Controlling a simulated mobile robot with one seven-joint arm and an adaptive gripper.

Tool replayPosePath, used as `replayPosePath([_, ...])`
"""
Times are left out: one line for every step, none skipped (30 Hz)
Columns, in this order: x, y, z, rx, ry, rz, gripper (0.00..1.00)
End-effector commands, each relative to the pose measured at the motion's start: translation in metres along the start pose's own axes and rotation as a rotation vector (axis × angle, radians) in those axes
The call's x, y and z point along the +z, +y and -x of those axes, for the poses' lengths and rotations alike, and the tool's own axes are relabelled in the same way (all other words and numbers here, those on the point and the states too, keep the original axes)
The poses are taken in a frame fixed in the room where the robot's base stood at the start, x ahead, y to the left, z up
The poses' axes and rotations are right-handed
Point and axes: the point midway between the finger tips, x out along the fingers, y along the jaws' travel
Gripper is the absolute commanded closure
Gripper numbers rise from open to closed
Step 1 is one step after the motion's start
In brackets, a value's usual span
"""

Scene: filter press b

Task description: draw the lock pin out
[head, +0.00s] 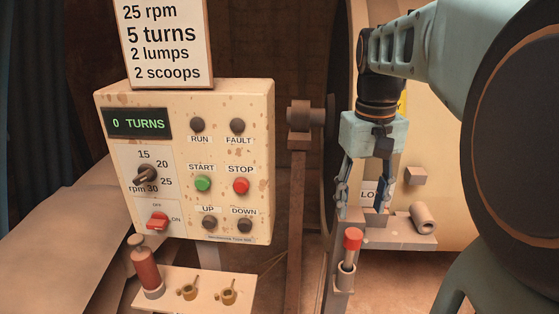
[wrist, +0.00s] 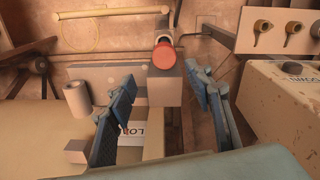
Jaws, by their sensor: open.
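The lock pin, with a red cylindrical head (head: 352,239), stands upright in a holder at the front of a pale bracket in the head view. In the wrist view its round red top (wrist: 164,56) shows just beyond my fingertips, near the middle of the gap. My gripper (head: 364,202) points down over the bracket, behind and above the pin in the head view. Its blue fingers are apart and hold nothing in the wrist view (wrist: 162,88). A label reading "LO" (wrist: 130,138) is partly hidden by my fingers.
A cream control box (head: 184,160) with buttons and a display reading "0 TURNS" stands left. A shelf (head: 200,296) below it holds a red-bodied cylinder (head: 145,268) and brass scoop-like pieces. A grey tube (head: 423,218) lies on the bracket. A dark post (head: 296,230) stands between.

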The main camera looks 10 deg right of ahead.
Motion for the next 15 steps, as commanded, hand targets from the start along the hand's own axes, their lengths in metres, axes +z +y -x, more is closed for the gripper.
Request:
replayPosePath([0.003,-0.003,0.0,-0.015,-0.01,0.012,0.53])
replayPosePath([0.004,-0.005,0.0,-0.022,-0.015,0.02,0.53])
replayPosePath([0.005,-0.006,0.0,-0.029,-0.02,0.027,0.53])
replayPosePath([0.006,-0.007,-0.001,-0.032,-0.023,0.03,0.53])
replayPosePath([0.006,-0.007,-0.002,-0.033,-0.024,0.032,0.53])
replayPosePath([0.007,-0.008,-0.005,-0.034,-0.025,0.033,0.53])
replayPosePath([0.007,-0.008,-0.008,-0.034,-0.025,0.034,0.53])
replayPosePath([0.007,-0.008,-0.012,-0.034,-0.026,0.033,0.53])
replayPosePath([0.007,-0.008,-0.018,-0.034,-0.027,0.033,0.53])
replayPosePath([0.007,-0.008,-0.022,-0.034,-0.026,0.033,0.53])
replayPosePath([0.008,-0.009,-0.028,-0.034,-0.027,0.033,0.53])
replayPosePath([0.008,-0.009,-0.035,-0.033,-0.027,0.032,0.53])
replayPosePath([0.008,-0.009,-0.041,-0.033,-0.028,0.032,0.53])
replayPosePath([0.008,-0.009,-0.047,-0.033,-0.027,0.032,0.53])
replayPosePath([0.009,-0.009,-0.055,-0.033,-0.028,0.032,0.53])
